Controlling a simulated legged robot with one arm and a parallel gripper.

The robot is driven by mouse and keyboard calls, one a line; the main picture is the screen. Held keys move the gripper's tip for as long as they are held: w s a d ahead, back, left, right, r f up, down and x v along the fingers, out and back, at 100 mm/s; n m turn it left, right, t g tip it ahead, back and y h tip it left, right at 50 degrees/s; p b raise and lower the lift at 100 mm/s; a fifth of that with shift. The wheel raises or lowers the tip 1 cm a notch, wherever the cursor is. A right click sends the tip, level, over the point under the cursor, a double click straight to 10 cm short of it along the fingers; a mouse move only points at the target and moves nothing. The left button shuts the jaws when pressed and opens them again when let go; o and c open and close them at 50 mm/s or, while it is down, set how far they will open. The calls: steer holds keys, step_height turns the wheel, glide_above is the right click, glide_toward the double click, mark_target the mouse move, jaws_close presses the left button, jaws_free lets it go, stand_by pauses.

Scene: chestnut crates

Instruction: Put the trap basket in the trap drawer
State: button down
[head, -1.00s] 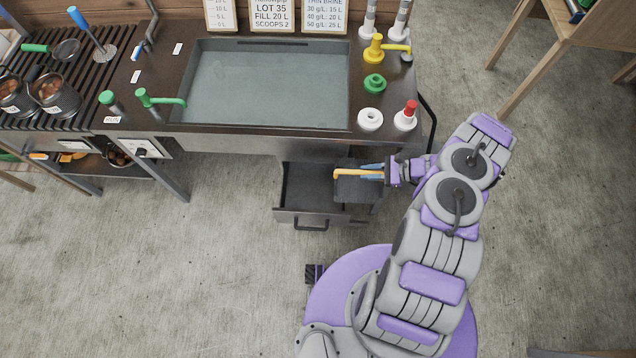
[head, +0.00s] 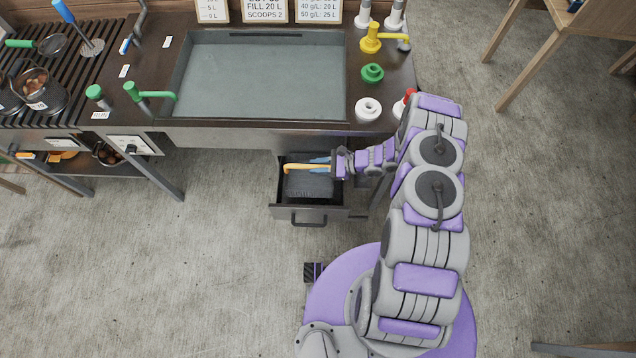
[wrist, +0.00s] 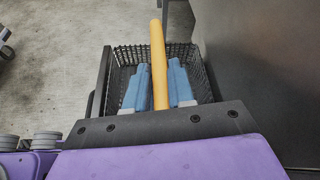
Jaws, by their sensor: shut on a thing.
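The trap basket (head: 309,185) is a dark mesh box with a yellow handle (head: 305,168). My gripper (head: 320,166) is shut on the yellow handle, its blue fingers on either side of it. The trap drawer (head: 333,211) is pulled out below the sink counter, and the basket is over or inside its opening; I cannot tell whether it touches the drawer floor. In the wrist view the mesh basket (wrist: 195,60) hangs under the blue fingers (wrist: 160,88), with the yellow handle between them, and a dark drawer wall shows at left.
The counter with a grey sink (head: 262,85) stands above and behind the drawer.

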step_height(320, 180, down, 14)
steer(key=b, duration=0.3)
steer(key=shift+r, duration=0.1)
steer(key=c, duration=1)
jaws_free()
steer(key=shift+r, duration=0.1)
steer(key=p, duration=0.2)
glide_toward(318, 182)
steer(key=shift+w+d+f, duration=0.25)
steer(key=shift+d+f, duration=0.25)
steer(key=shift+f, duration=0.05)
steer(key=shift+w+d+f, duration=0.25)
steer(key=shift+d+f, duration=0.25)
steer(key=shift+f, duration=0.1)
